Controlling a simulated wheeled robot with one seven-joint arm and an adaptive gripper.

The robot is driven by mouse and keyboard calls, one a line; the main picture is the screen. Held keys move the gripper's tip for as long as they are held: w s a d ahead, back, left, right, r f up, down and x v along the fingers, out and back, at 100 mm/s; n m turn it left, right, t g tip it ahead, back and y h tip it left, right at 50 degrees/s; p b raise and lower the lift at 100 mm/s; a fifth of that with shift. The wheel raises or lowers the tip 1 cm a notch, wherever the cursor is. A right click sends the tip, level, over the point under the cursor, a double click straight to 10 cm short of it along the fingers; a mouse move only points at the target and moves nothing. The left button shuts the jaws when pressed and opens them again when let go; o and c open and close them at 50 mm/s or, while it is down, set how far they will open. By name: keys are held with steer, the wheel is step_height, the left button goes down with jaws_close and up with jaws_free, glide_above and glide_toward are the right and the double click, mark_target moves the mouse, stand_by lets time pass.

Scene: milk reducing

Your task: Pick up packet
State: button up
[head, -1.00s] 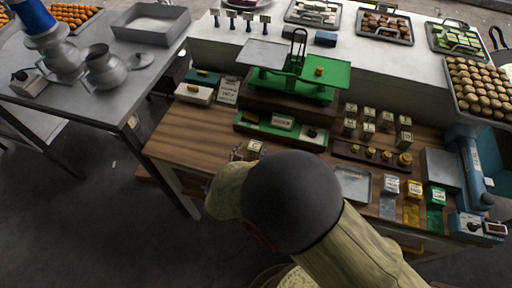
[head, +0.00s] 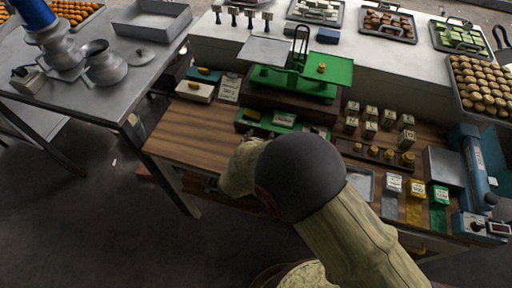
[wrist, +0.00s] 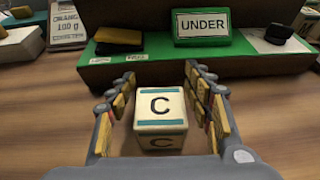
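A small cream packet (wrist: 159,108) with a letter C and a teal stripe is in the middle of the wrist view, over the wooden bench. My gripper (wrist: 159,72) is open, with one padded finger on each side of the packet. Narrow gaps show between the packet and both fingers. In the head view my arm hides the packet and most of my gripper. Several similar labelled packets (head: 371,113) stand in rows to the right on the bench.
A green panel with an UNDER sign (wrist: 203,24) and a yellow block (wrist: 118,37) lies just beyond the packet. A green balance scale (head: 315,83) stands behind it. Brass weights (head: 373,151) sit at right. The wooden bench (head: 185,140) is clear at left.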

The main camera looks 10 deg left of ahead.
steer(key=c, duration=1.1)
steer(key=shift+c, duration=0.3)
